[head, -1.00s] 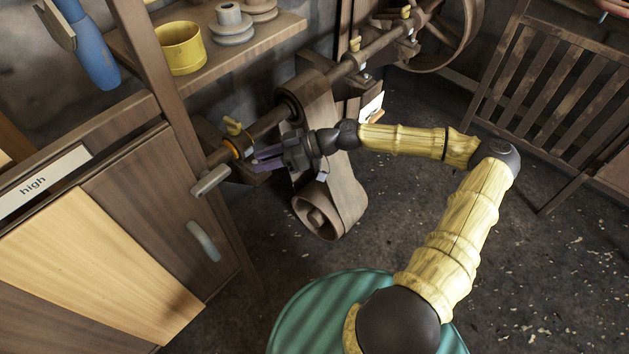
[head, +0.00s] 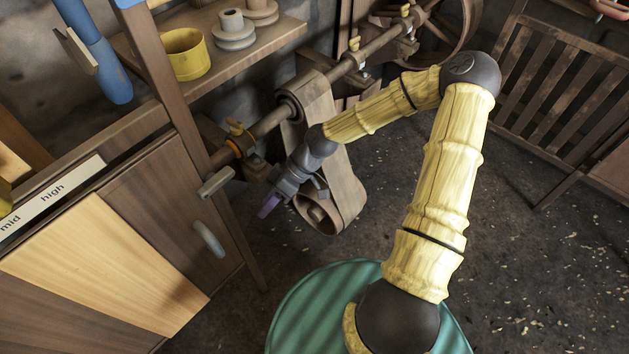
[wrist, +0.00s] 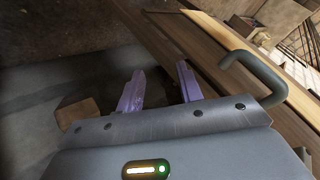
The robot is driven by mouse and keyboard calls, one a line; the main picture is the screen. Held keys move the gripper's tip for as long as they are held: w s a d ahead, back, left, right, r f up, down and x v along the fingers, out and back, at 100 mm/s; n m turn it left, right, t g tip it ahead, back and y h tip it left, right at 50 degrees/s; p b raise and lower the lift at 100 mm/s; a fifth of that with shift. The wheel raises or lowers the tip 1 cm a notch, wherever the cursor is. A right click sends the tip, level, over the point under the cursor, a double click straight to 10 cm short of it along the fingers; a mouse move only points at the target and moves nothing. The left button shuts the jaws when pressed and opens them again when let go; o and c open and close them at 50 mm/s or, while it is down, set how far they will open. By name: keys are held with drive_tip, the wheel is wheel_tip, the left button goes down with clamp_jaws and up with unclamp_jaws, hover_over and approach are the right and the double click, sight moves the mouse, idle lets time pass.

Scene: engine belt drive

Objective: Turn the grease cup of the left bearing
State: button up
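The grease cup (head: 236,128) of the left bearing is a brass-coloured winged piece in the head view. It stands on top of the dark bearing block (head: 250,163), beside an orange ring (head: 233,146) on the shaft. My gripper (head: 268,206) is below and to the right of the cup in the head view, apart from it and pointing down-left. In the wrist view its two purple fingers (wrist: 159,82) stand apart with nothing between them. The cup is not visible in the wrist view.
A shaft (head: 272,121) carries a pulley with a broad belt (head: 345,185). More brass cups (head: 354,44) sit farther along it. The cabinet (head: 165,195) with its handle (head: 208,240) is close on the left. A yellow pot (head: 186,56) stands on the shelf.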

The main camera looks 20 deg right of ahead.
drive_tip(key=s+d+r+m+h+p, duration=0.2)
drive_tip(key=d+r+m+h, duration=0.1)
drive_tip(key=d+r, duration=0.2)
drive_tip(key=s+d+r+m+t+h+p, duration=0.1)
drive_tip(key=s+d+r+m+h+p, duration=0.1)
drive_tip(key=d+r+m+h+p, duration=0.1)
drive_tip(key=shift+d+r+t+h, duration=0.3)
drive_tip(key=shift+d+r+h, duration=0.3)
drive_tip(key=shift+d+r, duration=0.45)
drive_tip(key=shift+d+f, duration=0.15)
drive_tip(key=shift+f, duration=0.1)
drive_tip(key=shift+s, duration=0.15)
drive_tip(key=s+d+r+m+t+h, duration=0.1)
drive_tip(key=s+d+r+m+t, duration=0.1)
drive_tip(key=r+m, duration=0.4)
wheel_tip(320, 180, up, 4)
drive_tip(key=shift+d+t, duration=0.7)
drive_tip(key=shift+d, duration=0.2)
